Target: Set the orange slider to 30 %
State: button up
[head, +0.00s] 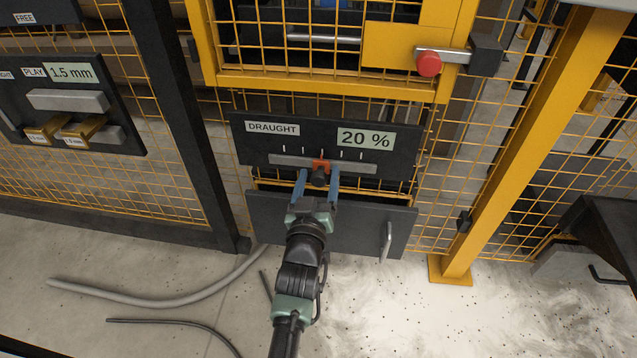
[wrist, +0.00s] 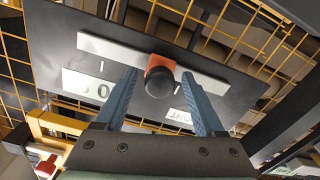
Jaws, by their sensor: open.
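The orange slider (head: 320,165) with a black knob sits near the middle of a grey horizontal track (head: 350,167) on a dark panel (head: 240,143). The panel has a DRAUGHT label (head: 272,128) and a display (head: 366,139) reading 20 %. Several white tick marks stand above the track. My gripper (head: 320,177) is open, with its blue fingers pointing at the slider, one on either side of the knob. In the wrist view the slider (wrist: 162,62) and its knob show between the spread fingertips (wrist: 162,80). I cannot tell whether a finger touches it.
Below the panel is a dark drawer front (head: 268,215) with a vertical handle (head: 386,240). A yellow mesh guard (head: 300,88) with a red knob (head: 428,64) is above. A yellow post (head: 530,130) stands at right. Another panel (head: 125,140) reading 1.5 mm is at left. Hoses (head: 160,301) lie on the floor.

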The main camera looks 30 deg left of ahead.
jog(key=shift+w, duration=0.15)
grip_shut()
dwell(0.4)
dwell(1.0)
